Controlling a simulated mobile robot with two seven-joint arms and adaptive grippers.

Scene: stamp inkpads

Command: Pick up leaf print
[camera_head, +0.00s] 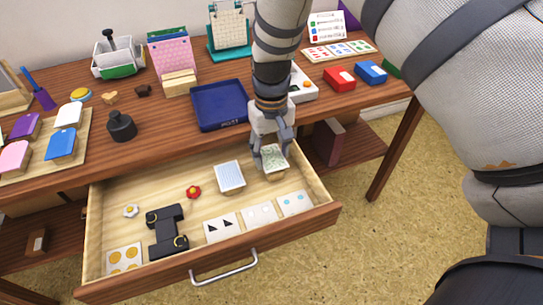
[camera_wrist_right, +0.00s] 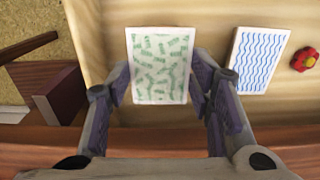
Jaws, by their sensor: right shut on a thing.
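The leaf print (camera_head: 273,159) is a small white block with green leaf-like marks on its face, at the back right of the open drawer. It also shows in the right wrist view (camera_wrist_right: 160,66). My right gripper (camera_head: 268,150) reaches down over the drawer's back right corner. Its two fingers (camera_wrist_right: 165,88) are shut on the leaf print, one on each side. I cannot tell whether the print touches the drawer floor. My left gripper is not in view.
The open drawer (camera_head: 165,188) also holds a blue-wave print (camera_head: 229,177), a red flower (camera_head: 193,192), a black device (camera_head: 167,232) and several cards. On the desk, a blue tray (camera_head: 219,104) stands just behind the drawer. The drawer's right wall is close to my right gripper.

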